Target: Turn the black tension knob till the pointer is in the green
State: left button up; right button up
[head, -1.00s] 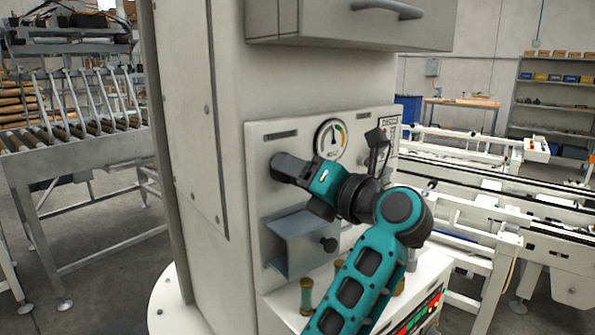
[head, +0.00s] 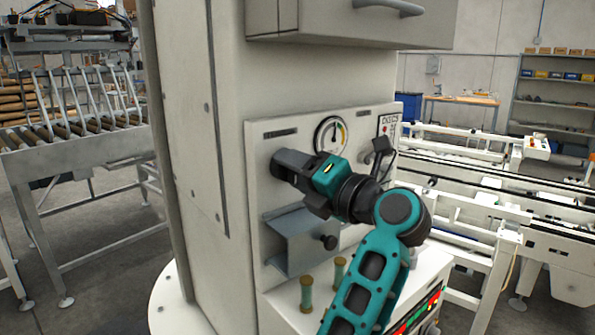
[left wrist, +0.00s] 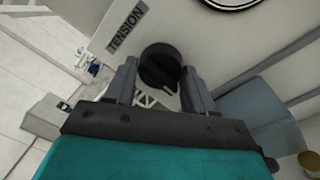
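The black tension knob (left wrist: 160,65) sits below the TENSION label in the left wrist view, a pale mark on its lower edge. My left gripper (left wrist: 160,80) has one finger on each side of it; the knob fills the gap, with no clear space seen. In the head view my left gripper (head: 278,165) reaches the panel and hides the knob. The round gauge (head: 331,135) is up and right of the gripper. Its thin pointer looks near upright; the coloured zone it points to is too small to tell. My right gripper is not in view.
A grey bracket (head: 296,240) with a black knob juts out below my gripper. A black lever (head: 381,148) stands right of the gauge. Green-and-brown posts (head: 306,293) and a button panel (head: 415,318) are lower down. A grey drawer (head: 350,25) overhangs above.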

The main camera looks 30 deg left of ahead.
pick_arm(q)
jog(key=o, duration=0.4)
jog(key=v, duration=1.2)
jog(key=shift+s+d+f, duration=0.15)
jog(key=shift+d, duration=0.25)
